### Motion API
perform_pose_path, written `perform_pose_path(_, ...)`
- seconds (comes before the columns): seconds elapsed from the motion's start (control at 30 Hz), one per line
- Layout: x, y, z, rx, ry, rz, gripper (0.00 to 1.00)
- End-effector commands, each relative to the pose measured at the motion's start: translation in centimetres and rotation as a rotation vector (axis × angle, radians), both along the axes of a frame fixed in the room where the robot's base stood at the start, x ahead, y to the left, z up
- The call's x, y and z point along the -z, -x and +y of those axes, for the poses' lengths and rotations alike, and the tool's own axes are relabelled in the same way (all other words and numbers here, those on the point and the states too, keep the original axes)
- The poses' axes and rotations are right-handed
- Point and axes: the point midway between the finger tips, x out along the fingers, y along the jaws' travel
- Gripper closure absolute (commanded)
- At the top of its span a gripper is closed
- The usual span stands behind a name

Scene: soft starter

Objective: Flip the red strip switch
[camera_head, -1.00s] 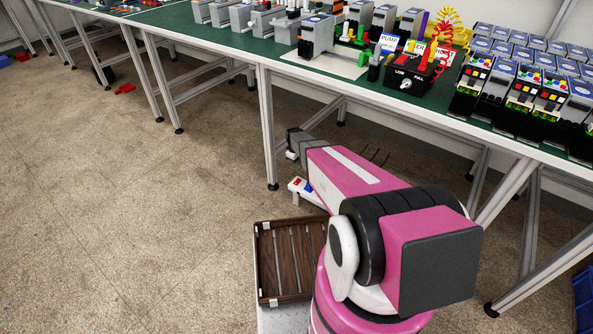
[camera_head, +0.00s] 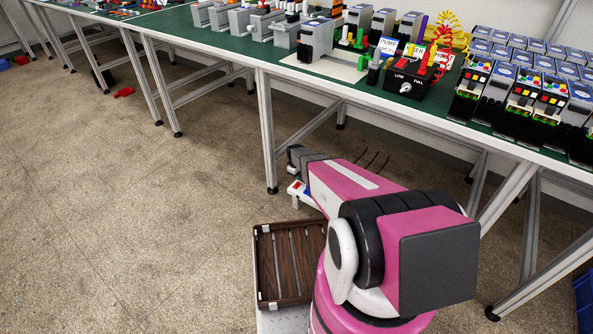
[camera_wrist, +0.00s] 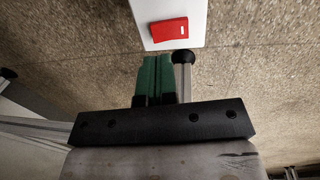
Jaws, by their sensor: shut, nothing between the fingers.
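The red strip switch (camera_wrist: 169,29) is a red rocker with a small white mark, set in the end of a white strip (camera_wrist: 196,12) in the wrist view. In the head view, the white strip (camera_head: 311,203) shows small beside my arm, with red (camera_head: 294,188) and blue on it. My gripper (camera_wrist: 154,58) has green fingers, closed together and empty. In the wrist view its tips are just below the strip's edge, a little left of the red switch. A gap or contact cannot be told. The fingertips are not clear in the head view.
A green-topped workbench (camera_head: 215,50) with metal legs stands behind my arm, holding many devices and a black control box (camera_head: 405,85). A brown slatted tray (camera_head: 262,270) is left of my arm base. The floor at left is mostly clear.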

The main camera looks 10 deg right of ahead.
Motion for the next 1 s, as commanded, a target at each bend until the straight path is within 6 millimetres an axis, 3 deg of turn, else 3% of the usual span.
perform_pose_path(0.1,2.3,-0.3,-0.2,0.0,0.001,0.002,1.0)
perform_pose_path(0.33,4.6,-0.5,-0.4,0.0,0.001,0.001,1.0)
perform_pose_path(1.0,5.6,-0.5,-0.5,0.0,0.0,0.0,1.0)
